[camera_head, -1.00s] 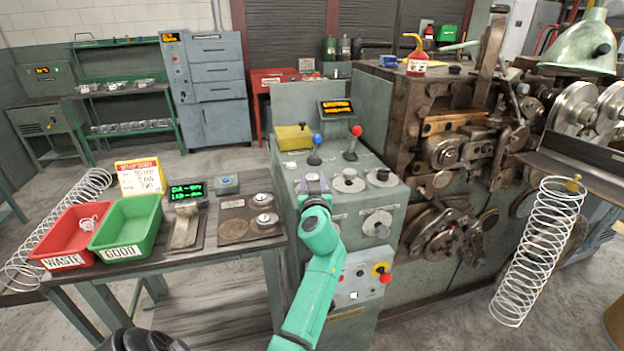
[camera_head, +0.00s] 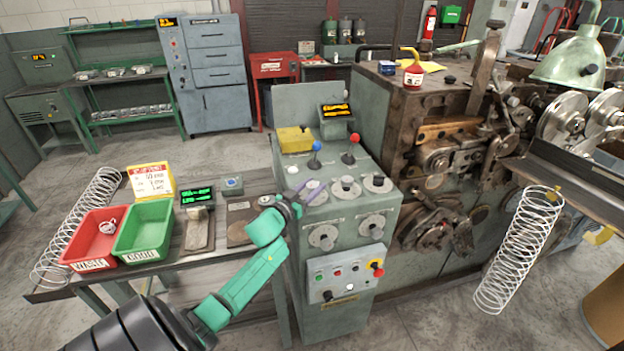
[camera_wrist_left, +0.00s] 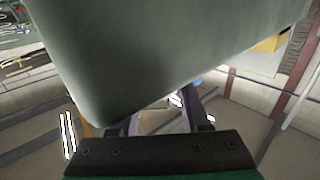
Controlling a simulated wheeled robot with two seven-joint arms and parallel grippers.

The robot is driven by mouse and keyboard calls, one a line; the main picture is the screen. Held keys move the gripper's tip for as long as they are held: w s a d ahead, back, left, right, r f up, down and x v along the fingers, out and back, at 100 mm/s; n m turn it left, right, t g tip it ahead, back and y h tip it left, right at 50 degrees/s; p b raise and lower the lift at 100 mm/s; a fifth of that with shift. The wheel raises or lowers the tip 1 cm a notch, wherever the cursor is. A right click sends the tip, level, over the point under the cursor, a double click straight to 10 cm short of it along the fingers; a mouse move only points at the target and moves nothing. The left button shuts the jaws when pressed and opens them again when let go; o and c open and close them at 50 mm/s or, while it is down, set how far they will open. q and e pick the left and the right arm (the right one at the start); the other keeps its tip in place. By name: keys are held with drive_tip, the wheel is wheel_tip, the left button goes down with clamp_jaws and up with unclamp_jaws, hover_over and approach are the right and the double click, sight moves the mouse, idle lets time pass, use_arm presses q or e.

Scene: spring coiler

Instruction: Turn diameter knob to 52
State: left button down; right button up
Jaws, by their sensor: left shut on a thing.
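The grey-green console (camera_head: 335,272) stands mid-picture in the head view. Its sloped top has several round knobs, among them a middle knob (camera_head: 346,186) and a right knob (camera_head: 378,182). My left gripper (camera_head: 310,187) reaches in from the left and is shut at the leftmost top knob (camera_head: 317,195), which it partly covers. I cannot read the knob labels or settings, so which one is the diameter knob is unclear. My right gripper is out of view.
Blue and red ball-topped levers (camera_head: 315,160) (camera_head: 353,150) rise just behind the knobs. An amber display (camera_head: 337,110) and yellow box (camera_head: 295,139) are behind them. A table with a red bin (camera_head: 92,240) and green bin (camera_head: 145,232) stands left. The coiling machine (camera_head: 440,150) is right.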

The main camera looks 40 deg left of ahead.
use_arm(q)
drive_tip(key=shift+m+h, duration=0.9)
drive_tip(key=shift+h, duration=0.5)
drive_tip(key=c, duration=0.5)
unclamp_jaws()
drive_tip(key=shift+o, duration=0.6)
drive_tip(key=shift+w+f, duration=0.15)
drive_tip(key=shift+w, duration=0.15)
drive_tip(key=shift+s, duration=0.1)
drive_tip(key=s+a+b, duration=0.1)
drive_tip(key=s, duration=1.3)
drive_tip(key=shift+s+a, duration=0.15)
drive_tip(key=shift+a, duration=0.05)
